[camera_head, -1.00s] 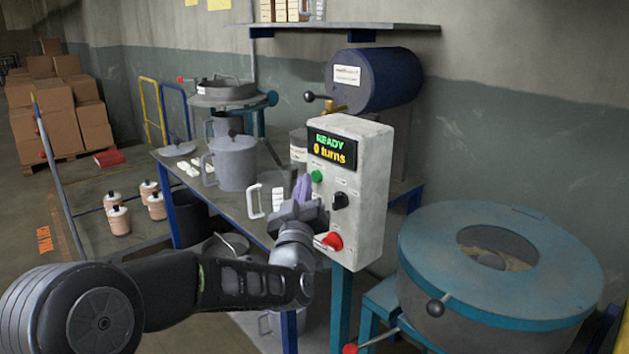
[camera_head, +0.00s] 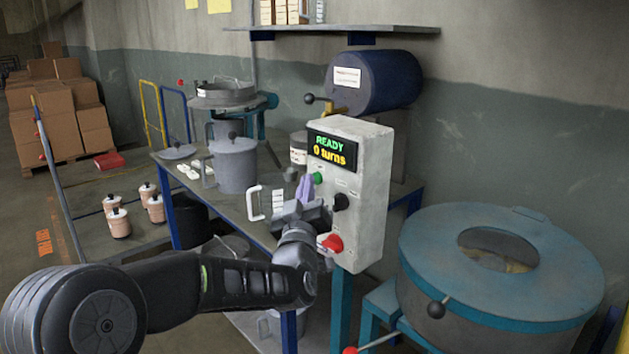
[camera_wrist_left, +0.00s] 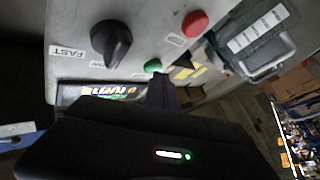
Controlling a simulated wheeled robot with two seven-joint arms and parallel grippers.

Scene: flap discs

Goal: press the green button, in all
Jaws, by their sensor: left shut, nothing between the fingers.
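The green button (camera_head: 317,178) is on the front of a light grey control box (camera_head: 371,200), under a display (camera_head: 332,149) that reads "READY 0 turns". In the left wrist view the green button (camera_wrist_left: 153,66) shows right by the fingertips. My left gripper (camera_head: 306,186) is shut and empty, its fingers pointing up just left of the green button. In the left wrist view its fingertips (camera_wrist_left: 162,82) look very near or against the button; I cannot tell if they touch. My right gripper is out of view.
A black knob (camera_head: 341,202) and a red button (camera_head: 332,243) are on the same box, below the green button. A large blue-rimmed drum (camera_head: 420,240) stands at the right. A table (camera_head: 235,206) with a grey pot (camera_head: 234,165) is behind my left arm.

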